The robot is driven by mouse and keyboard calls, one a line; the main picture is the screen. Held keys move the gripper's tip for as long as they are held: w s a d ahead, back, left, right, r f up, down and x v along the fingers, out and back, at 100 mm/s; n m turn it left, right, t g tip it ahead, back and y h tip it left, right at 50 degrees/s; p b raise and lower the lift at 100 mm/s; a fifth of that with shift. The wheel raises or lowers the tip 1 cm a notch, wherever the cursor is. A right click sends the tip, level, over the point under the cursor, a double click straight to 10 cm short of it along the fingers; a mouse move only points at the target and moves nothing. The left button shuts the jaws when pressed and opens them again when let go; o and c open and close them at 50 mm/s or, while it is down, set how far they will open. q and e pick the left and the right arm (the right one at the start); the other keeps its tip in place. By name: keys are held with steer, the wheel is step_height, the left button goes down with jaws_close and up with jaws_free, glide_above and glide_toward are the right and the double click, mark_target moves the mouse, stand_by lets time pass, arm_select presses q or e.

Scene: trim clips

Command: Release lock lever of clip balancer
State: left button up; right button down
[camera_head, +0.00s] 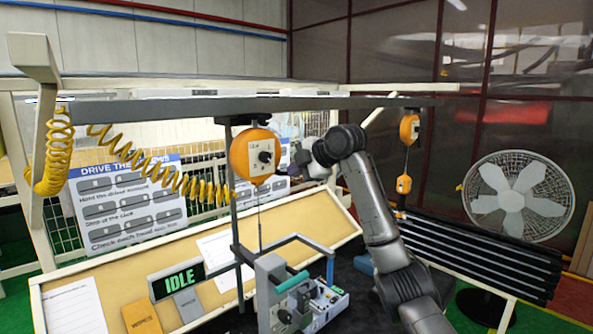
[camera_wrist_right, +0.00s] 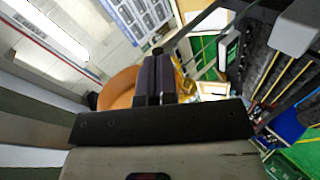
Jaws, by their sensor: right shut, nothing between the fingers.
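The clip balancer (camera_head: 240,152) is an orange round housing hung under the grey overhead beam. A dark knob-like part, perhaps the lock lever (camera_head: 264,156), sits on a pale plate on its face. My right gripper (camera_head: 297,160) is just right of the housing at about its height. In the right wrist view, its dark fingers (camera_wrist_right: 157,58) are together and empty, with the orange housing (camera_wrist_right: 118,88) partly hidden behind them. I cannot tell whether the fingers touch the balancer or lever. My left gripper is not in view.
A cable runs from the balancer toward a grey tool with a teal handle (camera_head: 292,282). A coiled yellow hose (camera_head: 150,168) hangs at left. A second orange balancer (camera_head: 408,130) hangs at right. A fan (camera_head: 518,195) stands at far right.

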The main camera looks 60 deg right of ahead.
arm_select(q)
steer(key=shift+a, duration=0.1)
arm_select(e)
steer(key=shift+f+m+y, duration=0.15)
steer(key=shift+m+y, duration=0.15)
